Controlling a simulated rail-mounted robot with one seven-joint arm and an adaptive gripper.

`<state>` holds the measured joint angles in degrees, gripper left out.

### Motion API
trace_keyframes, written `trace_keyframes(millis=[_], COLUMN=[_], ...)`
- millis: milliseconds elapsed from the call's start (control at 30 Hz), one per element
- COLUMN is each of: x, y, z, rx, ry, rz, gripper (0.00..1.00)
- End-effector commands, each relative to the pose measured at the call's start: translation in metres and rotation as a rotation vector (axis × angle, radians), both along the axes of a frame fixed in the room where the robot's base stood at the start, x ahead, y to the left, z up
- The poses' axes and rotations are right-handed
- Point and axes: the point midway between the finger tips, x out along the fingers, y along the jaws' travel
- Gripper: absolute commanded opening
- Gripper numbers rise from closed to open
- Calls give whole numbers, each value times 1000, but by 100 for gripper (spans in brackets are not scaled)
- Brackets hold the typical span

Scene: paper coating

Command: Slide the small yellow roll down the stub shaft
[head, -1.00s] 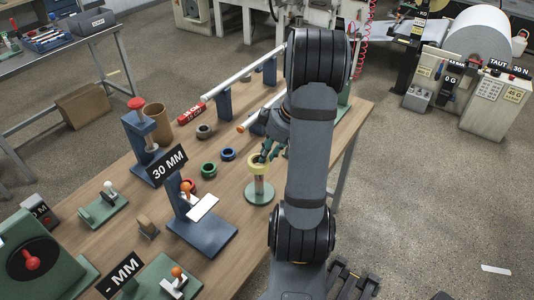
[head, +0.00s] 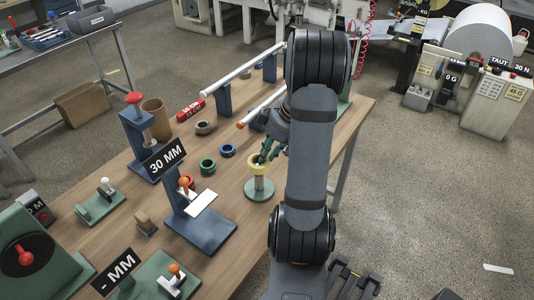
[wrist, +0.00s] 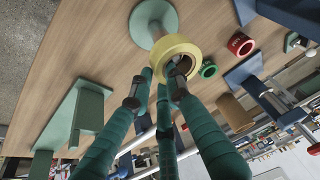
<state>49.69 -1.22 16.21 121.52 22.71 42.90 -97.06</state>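The small yellow roll (head: 258,165) is at the top of a short upright stub shaft on a round green base (head: 259,190). In the wrist view the yellow roll (wrist: 166,50) shows its round bore, with the green base (wrist: 150,14) beyond it. My gripper (head: 270,152) is at the roll from above and behind. In the wrist view my gripper's green fingers (wrist: 162,80) reach the roll, one tip at the bore and one against the outer side, and they look closed on its wall. The shaft's top inside the bore is hidden by the fingers.
Green (head: 208,166), blue (head: 228,151) and grey (head: 205,128) rings lie left of the base. A blue stand (head: 200,228) with a 30 MM sign is at front left. A rod with an orange end (head: 240,125) is behind.

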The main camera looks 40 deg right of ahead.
Motion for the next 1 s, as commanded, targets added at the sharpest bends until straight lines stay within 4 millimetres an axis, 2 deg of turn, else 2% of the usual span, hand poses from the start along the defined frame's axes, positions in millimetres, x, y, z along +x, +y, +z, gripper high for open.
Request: trace_keyframes(millis=[300,667,767,1000], x=[0,-1,-5,-24], y=[1,0,-2,-8], z=[0,4,16,62], rx=[3,2,-1,-5], ry=[2,0,-3,-3], rz=[1,1,1,-1], gripper=[37,37,37,37])
